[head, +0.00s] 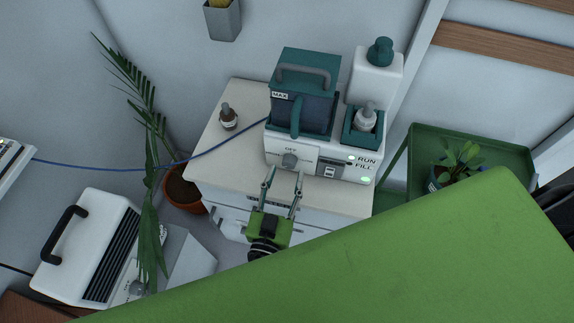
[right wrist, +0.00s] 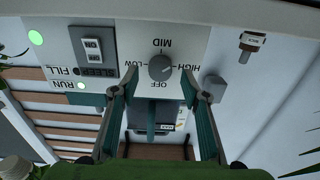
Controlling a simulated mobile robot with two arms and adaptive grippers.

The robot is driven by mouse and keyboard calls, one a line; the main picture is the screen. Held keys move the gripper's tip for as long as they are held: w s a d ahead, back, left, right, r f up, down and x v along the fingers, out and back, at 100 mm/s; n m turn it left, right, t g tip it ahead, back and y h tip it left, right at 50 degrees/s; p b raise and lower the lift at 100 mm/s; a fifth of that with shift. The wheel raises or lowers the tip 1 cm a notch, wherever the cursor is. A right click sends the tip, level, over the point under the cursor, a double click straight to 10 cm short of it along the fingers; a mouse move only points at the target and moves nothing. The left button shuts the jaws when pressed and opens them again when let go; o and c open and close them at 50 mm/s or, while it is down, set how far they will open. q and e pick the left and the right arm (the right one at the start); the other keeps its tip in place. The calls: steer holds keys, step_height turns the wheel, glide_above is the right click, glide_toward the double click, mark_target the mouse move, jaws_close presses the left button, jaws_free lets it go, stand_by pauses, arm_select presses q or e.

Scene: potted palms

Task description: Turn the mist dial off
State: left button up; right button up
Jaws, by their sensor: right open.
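The mist dial (head: 289,160) is a grey round knob on the white front panel of the humidifier (head: 320,165). In the right wrist view the dial (right wrist: 160,68) appears upside down, ringed by OFF, LOW, MID and HIGH. I cannot tell surely which mark it points to. My right gripper (head: 282,183) is open and empty in front of the panel. In the right wrist view its fingertips (right wrist: 162,95) are spread to either side of the dial, seemingly apart from it. My left gripper is not in view.
The humidifier stands on a white cabinet (head: 225,160) with a small brown bottle (head: 228,118). A potted palm (head: 150,150), a white appliance (head: 85,245) and a blue cable (head: 110,168) are at left. A green cart (head: 500,150) stands right.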

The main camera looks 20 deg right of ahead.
mark_target(289, 162)
steer(key=shift+x, duration=1.3)
steer(key=c, duration=1.1)
